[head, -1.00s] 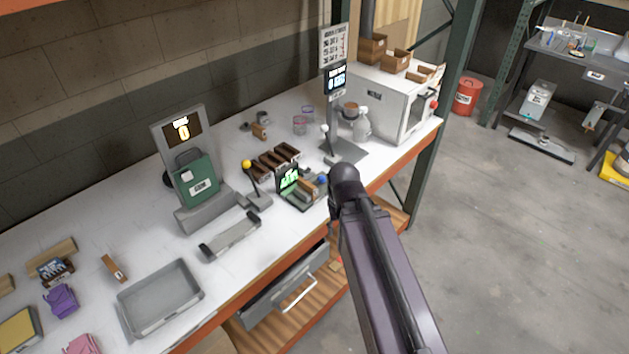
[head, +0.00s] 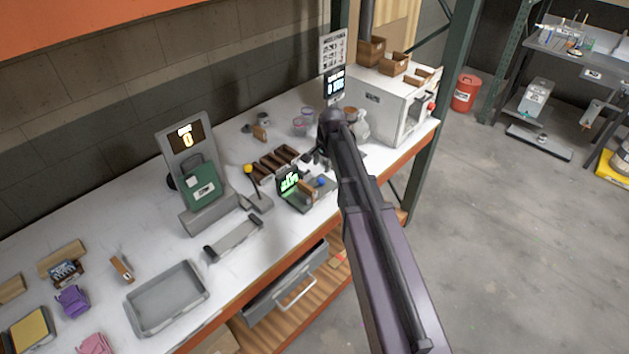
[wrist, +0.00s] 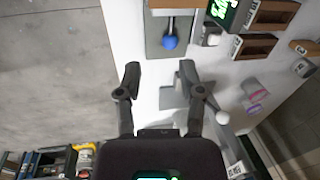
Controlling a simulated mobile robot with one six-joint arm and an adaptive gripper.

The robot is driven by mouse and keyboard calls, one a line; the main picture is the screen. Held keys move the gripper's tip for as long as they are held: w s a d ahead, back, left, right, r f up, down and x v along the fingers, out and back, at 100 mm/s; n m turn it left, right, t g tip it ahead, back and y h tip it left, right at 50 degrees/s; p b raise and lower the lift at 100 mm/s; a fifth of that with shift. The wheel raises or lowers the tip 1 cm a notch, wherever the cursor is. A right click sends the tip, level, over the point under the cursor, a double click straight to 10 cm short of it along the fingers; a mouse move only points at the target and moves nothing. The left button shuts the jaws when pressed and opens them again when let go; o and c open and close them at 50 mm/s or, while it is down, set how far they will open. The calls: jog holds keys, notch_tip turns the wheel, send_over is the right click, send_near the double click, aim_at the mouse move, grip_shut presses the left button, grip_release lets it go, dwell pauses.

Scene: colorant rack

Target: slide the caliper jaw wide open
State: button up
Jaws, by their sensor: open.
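A small bench device (head: 303,201) with a lit green display (head: 289,180), a tan upright part and a blue ball knob (head: 320,182) stands near the front edge of the bench; it looks like the caliper. In the wrist view, the blue knob (wrist: 169,42) sits on a grey base (wrist: 153,34) at the top, with the green display (wrist: 222,10) to its right. My gripper (wrist: 159,72) is open and empty, its fingers short of the knob and apart from it. In the head view, my arm mostly hides my gripper, right of and behind the device.
A yellow-knobbed lever (head: 249,170) and dark trays (head: 275,162) stand beside the device. A stand with a white ball (wrist: 222,117) is close to my right finger in the wrist view. A white boxy machine (head: 390,100) stands at the bench's right end. The grey tray (head: 165,320) is front left.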

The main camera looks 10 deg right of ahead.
aim_at(314, 186)
jog(key=shift+w+r+m, duration=0.25)
jog(key=shift+w+m, duration=0.25)
jog(key=shift+w, duration=0.5)
jog(key=shift+f, duration=0.1)
jog(key=f+b, duration=0.4)
jog(key=w+a+f+b, duration=0.1)
jog(key=f+b, duration=0.4)
jog(key=w+f+b, duration=0.1)
jog(key=f+b, duration=0.3)
jog(key=shift+w+a+f, duration=0.1)
jog(key=shift+a+f, duration=0.1)
jog(key=shift+a, duration=0.1)
dwell(0.4)
grip_shut()
